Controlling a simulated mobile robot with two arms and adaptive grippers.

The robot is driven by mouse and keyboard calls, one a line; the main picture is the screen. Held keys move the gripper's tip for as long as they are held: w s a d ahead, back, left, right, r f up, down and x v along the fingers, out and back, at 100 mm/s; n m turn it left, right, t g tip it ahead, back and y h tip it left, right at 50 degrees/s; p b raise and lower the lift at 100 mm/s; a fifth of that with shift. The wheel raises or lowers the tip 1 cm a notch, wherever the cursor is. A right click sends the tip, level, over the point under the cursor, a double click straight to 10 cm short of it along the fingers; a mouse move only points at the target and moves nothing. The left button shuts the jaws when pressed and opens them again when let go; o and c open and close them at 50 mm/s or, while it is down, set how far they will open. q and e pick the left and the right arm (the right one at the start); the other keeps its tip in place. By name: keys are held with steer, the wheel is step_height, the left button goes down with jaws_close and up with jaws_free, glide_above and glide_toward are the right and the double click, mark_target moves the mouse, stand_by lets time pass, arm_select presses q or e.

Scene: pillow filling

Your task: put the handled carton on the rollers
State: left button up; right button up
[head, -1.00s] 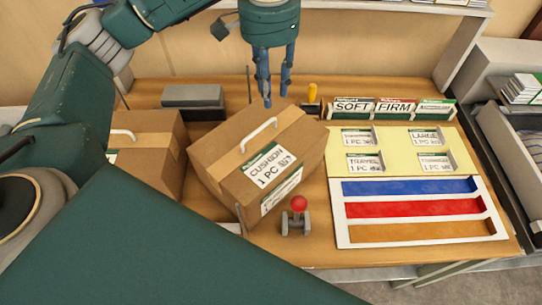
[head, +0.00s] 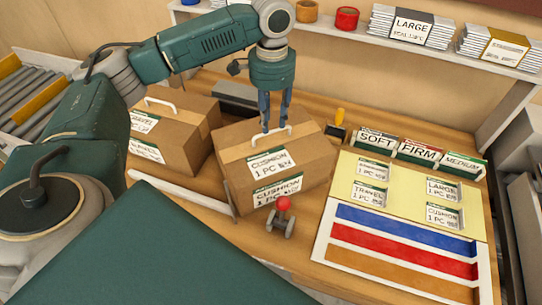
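A brown carton (head: 294,157) with "CUSHION 1 PC" labels stands on the wooden table, its white handle (head: 255,142) on top. A second brown carton (head: 184,144) with a white handle and TRAVEL labels stands to its left. My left gripper (head: 275,124) points down over the cushion carton, fingertips at its handle. A gap shows between the fingers, so it looks open; whether they touch the handle is unclear. The rollers (head: 22,92) are a grey conveyor at the far left, partly hidden by my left arm. My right gripper is not in view.
A red-knobbed lever (head: 283,207) stands just in front of the cushion carton. To the right are SOFT, FIRM and MEDIUM card holders (head: 418,152), a yellow label board (head: 408,207) and a tray with coloured strips (head: 322,240). A shelf (head: 470,62) runs behind.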

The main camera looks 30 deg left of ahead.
mark_target(273, 131)
arm_select(q)
steer(key=shift+d+f, duration=0.2)
steer(key=shift+f, duration=0.25)
step_height(273, 131, down, 4)
steer(key=shift+a+r+p, duration=0.15)
steer(key=shift+p, duration=0.75)
steer(key=shift+w+f, duration=0.1)
steer(key=shift+f, duration=0.4)
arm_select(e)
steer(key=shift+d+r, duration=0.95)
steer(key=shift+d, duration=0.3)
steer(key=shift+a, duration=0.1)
arm_select(q)
jaws_close()
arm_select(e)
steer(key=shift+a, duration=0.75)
